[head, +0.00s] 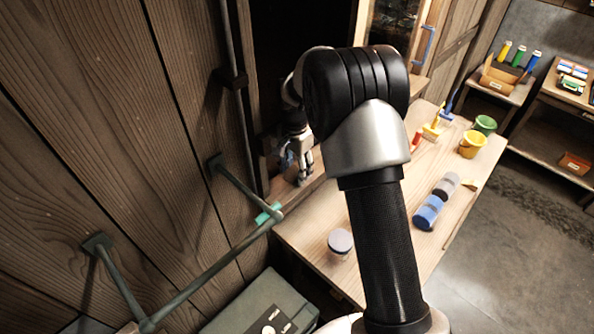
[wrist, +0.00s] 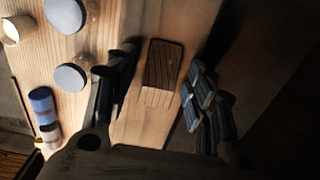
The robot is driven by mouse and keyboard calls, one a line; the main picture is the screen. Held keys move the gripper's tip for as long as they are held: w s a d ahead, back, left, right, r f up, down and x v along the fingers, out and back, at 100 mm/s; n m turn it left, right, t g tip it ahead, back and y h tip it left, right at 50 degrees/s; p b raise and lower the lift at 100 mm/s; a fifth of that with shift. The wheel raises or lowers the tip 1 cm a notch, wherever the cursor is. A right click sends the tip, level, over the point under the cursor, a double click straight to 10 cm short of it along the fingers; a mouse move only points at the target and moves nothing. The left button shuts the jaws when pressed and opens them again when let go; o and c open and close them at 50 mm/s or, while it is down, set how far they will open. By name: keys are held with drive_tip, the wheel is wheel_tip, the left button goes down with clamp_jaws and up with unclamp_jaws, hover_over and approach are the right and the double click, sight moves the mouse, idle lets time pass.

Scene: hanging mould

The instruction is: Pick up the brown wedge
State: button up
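The brown wedge (wrist: 162,64) lies on the pale wooden worktop in the wrist view, its darker top face towards the upper part of the picture. My gripper (wrist: 160,70) is open, with one finger to the left of the wedge and the other to the right. Gaps show between the wedge and both fingers, and nothing is held. In the head view my gripper (head: 293,170) is low over the far left end of the worktop, close to the dark wall opening. The wedge cannot be made out there.
The worktop (head: 305,230) also carries a lidded jar (head: 340,243), blue and grey jars (head: 428,213), a yellow bucket (head: 472,145) and a green bucket (head: 485,124). A green pipe rail (head: 215,270) runs along the plank wall at left. A dark box (head: 262,305) stands below.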

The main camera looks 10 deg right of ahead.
drive_tip(key=c, duration=0.8)
